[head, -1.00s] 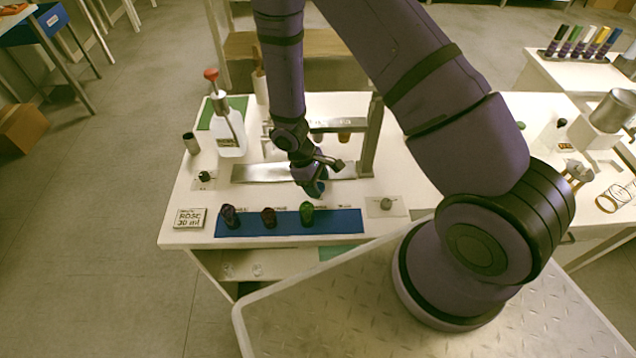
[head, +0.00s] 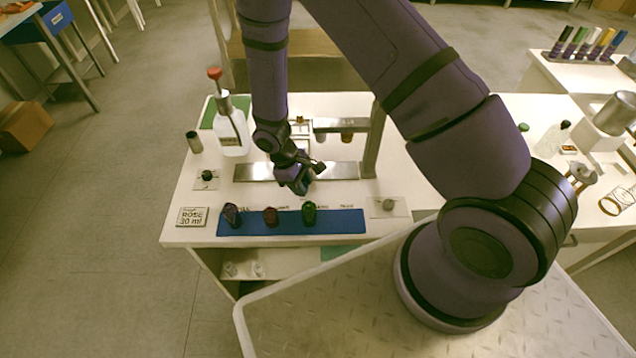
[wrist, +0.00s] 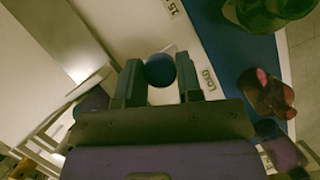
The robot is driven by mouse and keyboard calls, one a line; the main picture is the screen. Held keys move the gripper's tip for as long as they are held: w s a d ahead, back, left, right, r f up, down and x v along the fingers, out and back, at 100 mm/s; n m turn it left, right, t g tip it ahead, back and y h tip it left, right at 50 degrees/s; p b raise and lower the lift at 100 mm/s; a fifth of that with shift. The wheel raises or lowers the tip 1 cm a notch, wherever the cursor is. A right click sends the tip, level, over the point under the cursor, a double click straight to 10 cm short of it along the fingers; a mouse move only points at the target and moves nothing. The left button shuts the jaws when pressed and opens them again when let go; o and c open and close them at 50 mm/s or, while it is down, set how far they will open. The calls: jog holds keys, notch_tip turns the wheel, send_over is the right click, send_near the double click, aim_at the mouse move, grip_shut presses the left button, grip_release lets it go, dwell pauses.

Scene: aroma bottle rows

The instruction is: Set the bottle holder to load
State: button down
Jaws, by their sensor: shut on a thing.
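My gripper (head: 297,186) is low over the front part of the white table, behind the blue mat. In the wrist view my gripper (wrist: 160,84) is shut on a dark blue round-topped piece (wrist: 160,70) between its two fingers. I cannot tell whether this piece is the bottle holder's handle or a bottle. A LOAD label (wrist: 208,80) lies just right of the fingers in the wrist view, and a 25 label (wrist: 172,8) lies further up. A metal plate (head: 252,172) lies under a metal frame (head: 372,140); my arm hides part of it.
The blue mat (head: 340,221) holds a purple bottle (head: 232,215), a red bottle (head: 270,217) and a green bottle (head: 309,214); its right end is bare. A ROSE 20 ml card (head: 192,217), a small dark knob (head: 207,175) and a white pump bottle (head: 232,130) stand left.

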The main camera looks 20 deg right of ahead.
jog(key=a, duration=0.1)
jog(key=w+a, duration=0.1)
jog(key=a, duration=0.1)
jog(key=w+a, duration=0.1)
jog(key=a, duration=0.1)
jog(key=shift+w+a, duration=0.2)
jog(key=shift+a, duration=0.05)
jog(key=c, duration=0.8)
grip_release()
jog(key=v, duration=1)
jog(key=shift+w+a+r, duration=0.1)
jog(key=shift+r, duration=0.3)
jog(key=shift+r, duration=0.1)
